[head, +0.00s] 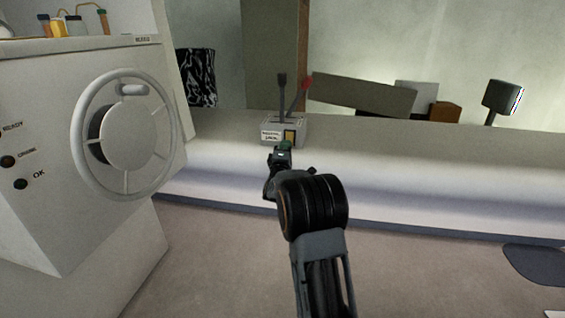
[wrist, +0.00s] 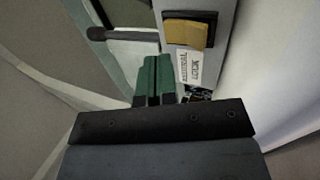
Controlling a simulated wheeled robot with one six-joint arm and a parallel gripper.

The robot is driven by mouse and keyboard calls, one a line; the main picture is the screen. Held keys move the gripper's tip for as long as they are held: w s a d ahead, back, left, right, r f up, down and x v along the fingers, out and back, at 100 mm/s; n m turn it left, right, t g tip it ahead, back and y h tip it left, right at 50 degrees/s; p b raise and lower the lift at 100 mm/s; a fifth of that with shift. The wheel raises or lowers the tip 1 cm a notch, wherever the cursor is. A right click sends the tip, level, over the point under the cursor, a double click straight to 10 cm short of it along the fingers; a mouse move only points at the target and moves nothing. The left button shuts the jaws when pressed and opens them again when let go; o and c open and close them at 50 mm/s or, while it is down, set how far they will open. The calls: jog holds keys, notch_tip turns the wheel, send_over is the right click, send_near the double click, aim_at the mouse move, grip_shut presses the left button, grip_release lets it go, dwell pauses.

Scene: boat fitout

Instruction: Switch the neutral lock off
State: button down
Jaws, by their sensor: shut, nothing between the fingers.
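The neutral lock is a yellow rocker switch (head: 290,137) on the front of a grey control box (head: 298,124), right of a white label reading "NEUTRAL LOCK" (head: 270,135). The wrist view shows the yellow rocker (wrist: 188,33) close up, in a dark frame, with the label (wrist: 190,68) beside it. I cannot tell whether it is on or off. My gripper (head: 285,146) is shut and empty, just in front of the box. Its green fingertips (wrist: 152,62) show beside the label in the wrist view, apart from the rocker.
A black-knobbed lever (head: 282,95) and a red-knobbed lever (head: 306,84) rise from the box. The box stands on a long white ledge (head: 430,160). A white cabinet with a large handwheel (head: 165,165) stands at left. The floor at right is mostly clear.

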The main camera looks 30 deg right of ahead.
jog(key=s+a+p, duration=0.2)
jog(key=s+a, duration=0.4)
jog(key=s, duration=0.1)
jog(key=shift+f, duration=0.25)
jog(key=s+a+r+m+g+y+p, duration=0.35)
jog(key=a+r+y+p, duration=0.9)
jog(key=r+p, duration=0.45)
jog(key=s+a+r+m+g+p, duration=0.2)
jog(key=s+r+g+p, duration=0.1)
jog(key=s+p, duration=0.2)
jog(key=s+a+r+m+g+y+p, duration=0.1)
jog(key=s+a+r+m+g+p, duration=0.1)
jog(key=s+p, duration=0.4)
jog(key=s+a+r+m+g+y+p, duration=0.1)
jog(key=s+a+r+m+g+p, duration=0.1)
jog(key=s, duration=0.9)
jog(key=a+r+g+p, duration=0.1)
jog(key=r+g+p, duration=0.1)
jog(key=g+p, duration=0.1)
jog(key=shift+s+p, duration=0.4)
jog(key=shift+p, duration=0.25)
